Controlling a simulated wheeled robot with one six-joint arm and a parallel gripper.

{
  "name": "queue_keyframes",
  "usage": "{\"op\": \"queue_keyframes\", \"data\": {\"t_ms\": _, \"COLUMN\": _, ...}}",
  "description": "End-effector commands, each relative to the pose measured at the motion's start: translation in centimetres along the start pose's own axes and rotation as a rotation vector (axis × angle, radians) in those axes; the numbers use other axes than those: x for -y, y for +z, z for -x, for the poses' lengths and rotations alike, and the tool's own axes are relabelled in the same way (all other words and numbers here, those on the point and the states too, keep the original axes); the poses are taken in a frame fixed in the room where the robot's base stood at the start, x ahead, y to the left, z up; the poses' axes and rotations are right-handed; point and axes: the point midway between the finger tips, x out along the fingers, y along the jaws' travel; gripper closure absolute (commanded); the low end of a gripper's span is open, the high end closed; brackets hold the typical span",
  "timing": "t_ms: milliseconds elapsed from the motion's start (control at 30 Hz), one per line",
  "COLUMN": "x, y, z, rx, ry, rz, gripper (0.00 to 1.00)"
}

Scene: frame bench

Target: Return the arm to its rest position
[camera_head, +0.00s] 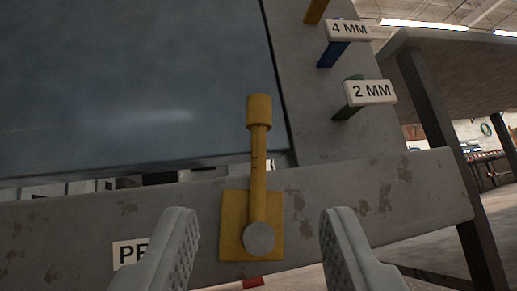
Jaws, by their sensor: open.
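My gripper (258,250) shows at the bottom of the view, its two grey ribbed fingers apart with nothing held between them. Between and beyond the fingers is a yellow lever (258,160) with a thick handle end, pointing up. Its lower end has a round grey pivot on a yellow square plate (235,225). The plate is fixed to a worn grey frame beam (400,195). The fingers stand to either side of the plate in the picture; I see no contact with the lever.
A large blue-grey panel (130,80) fills the upper left. Tags reading "4 MM" (348,30) and "2 MM" (370,92) stick out at upper right. A partly hidden label (128,253) is behind the left finger. A grey table (455,75) stands at right.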

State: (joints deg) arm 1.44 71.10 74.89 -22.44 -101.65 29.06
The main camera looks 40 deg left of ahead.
Motion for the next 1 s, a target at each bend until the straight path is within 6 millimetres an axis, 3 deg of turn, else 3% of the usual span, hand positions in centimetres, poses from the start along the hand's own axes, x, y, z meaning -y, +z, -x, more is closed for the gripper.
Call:
{"op": "queue_keyframes", "data": {"t_ms": 167, "x": 0.4, "y": -4.0, "z": -4.6, "rx": 0.019, "ry": 0.021, "rz": 0.037, "gripper": 0.57}}
{"op": "queue_keyframes", "data": {"t_ms": 500, "x": 2.1, "y": -14.0, "z": -13.7, "rx": 0.081, "ry": 0.091, "rz": 0.119, "gripper": 0.57}}
{"op": "queue_keyframes", "data": {"t_ms": 733, "x": 4.1, "y": -21.1, "z": -18.5, "rx": 0.122, "ry": 0.139, "rz": 0.170, "gripper": 0.57}}
{"op": "queue_keyframes", "data": {"t_ms": 1000, "x": 7.0, "y": -29.7, "z": -22.7, "rx": 0.171, "ry": 0.196, "rz": 0.223, "gripper": 0.57}}
